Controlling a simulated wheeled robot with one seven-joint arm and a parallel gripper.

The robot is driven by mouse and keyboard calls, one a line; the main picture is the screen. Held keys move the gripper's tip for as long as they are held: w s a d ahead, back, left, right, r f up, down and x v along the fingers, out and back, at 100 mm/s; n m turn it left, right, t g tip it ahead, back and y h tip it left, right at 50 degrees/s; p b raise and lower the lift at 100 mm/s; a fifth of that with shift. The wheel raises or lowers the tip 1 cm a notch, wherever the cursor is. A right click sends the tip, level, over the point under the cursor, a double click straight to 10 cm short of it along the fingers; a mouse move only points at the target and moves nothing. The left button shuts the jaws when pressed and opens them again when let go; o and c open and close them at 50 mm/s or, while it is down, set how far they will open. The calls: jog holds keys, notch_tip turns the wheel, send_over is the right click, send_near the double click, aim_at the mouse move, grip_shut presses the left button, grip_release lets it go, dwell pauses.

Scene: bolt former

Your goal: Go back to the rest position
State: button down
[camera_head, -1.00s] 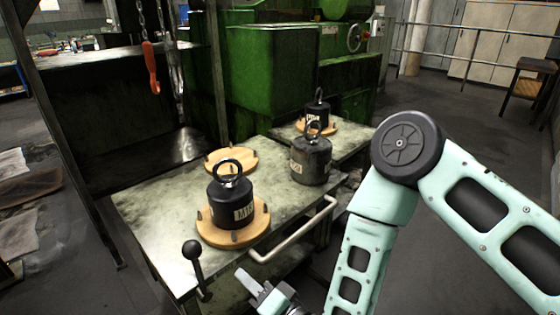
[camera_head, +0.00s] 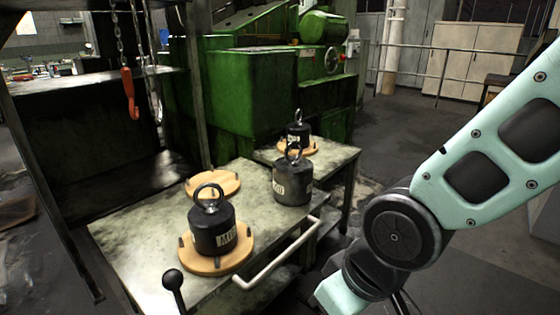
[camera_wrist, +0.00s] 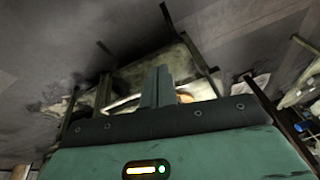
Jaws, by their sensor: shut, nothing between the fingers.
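My gripper (camera_wrist: 157,88) shows in the wrist view with its two fingers together and nothing between them. Behind the fingers are parts of a metal table, seen at an odd angle. In the head view the gripper is out of the picture; my teal arm (camera_head: 470,180) crosses the right side, to the right of the table and clear of it.
A metal table (camera_head: 135,235) with a front handle (camera_head: 275,257) holds black weights (camera_head: 212,228) (camera_head: 293,182) and round wooden bases (camera_head: 213,184). Another weight (camera_head: 298,134) stands farther back. A green machine (camera_head: 245,95) and hanging orange hook (camera_head: 129,95) are behind. Floor at right is clear.

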jog(key=s+d+r+g+h, duration=0.2)
jog(key=s+d+r, duration=0.3)
jog(key=s+d, duration=0.15)
notch_tip(320, 180, up, 16)
jog(key=p, duration=1.6)
jog(key=shift+w+p, duration=0.2)
jog(key=shift+p, duration=0.2)
jog(key=shift+f, duration=0.1)
